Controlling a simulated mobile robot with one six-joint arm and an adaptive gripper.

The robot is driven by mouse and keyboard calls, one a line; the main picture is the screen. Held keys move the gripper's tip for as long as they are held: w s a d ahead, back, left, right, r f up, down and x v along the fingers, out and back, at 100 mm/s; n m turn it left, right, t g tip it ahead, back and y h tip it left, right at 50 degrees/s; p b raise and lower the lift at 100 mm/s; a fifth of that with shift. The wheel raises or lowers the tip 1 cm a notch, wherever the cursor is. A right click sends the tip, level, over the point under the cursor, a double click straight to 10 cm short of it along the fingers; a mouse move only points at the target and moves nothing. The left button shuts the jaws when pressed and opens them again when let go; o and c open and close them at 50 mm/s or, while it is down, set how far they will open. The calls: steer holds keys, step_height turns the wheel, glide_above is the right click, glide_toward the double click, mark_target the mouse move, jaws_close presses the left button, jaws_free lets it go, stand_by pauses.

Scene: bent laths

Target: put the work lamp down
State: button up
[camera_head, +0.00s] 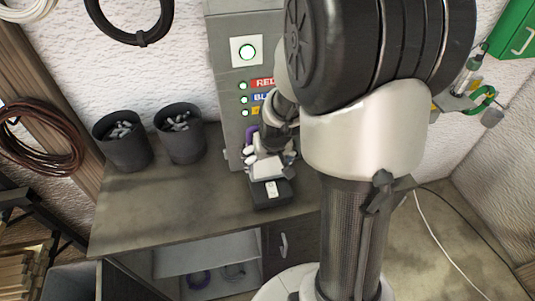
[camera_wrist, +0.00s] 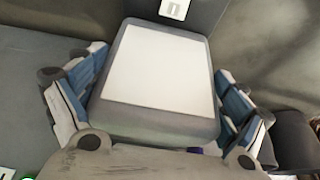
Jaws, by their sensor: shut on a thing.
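The work lamp (camera_wrist: 160,70) is a grey block with rounded edges and a large white panel on its face. My gripper (camera_wrist: 158,88) is shut on it, with blue-and-white finger pads against its left and right sides. In the head view the lamp (camera_head: 266,168) shows as a small pale block under my gripper (camera_head: 268,157), over the right part of the workbench (camera_head: 180,215). A black box (camera_head: 272,196) with a white label stands on the bench just in front of it. I cannot tell whether the lamp touches the box or the bench.
A grey cabinet (camera_head: 228,100) with green lights and coloured labels stands behind my gripper. A purple thing (camera_head: 249,133) is close to its front. Two dark bins (camera_head: 124,153) with grey pieces stand at the back left. The left and middle bench top is clear.

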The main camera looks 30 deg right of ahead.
steer(key=shift+w+f, duration=0.1)
steer(key=shift+f, duration=0.15)
steer(key=o, duration=1.7)
steer(key=shift+f, duration=0.1)
steer(key=shift+o, duration=0.6)
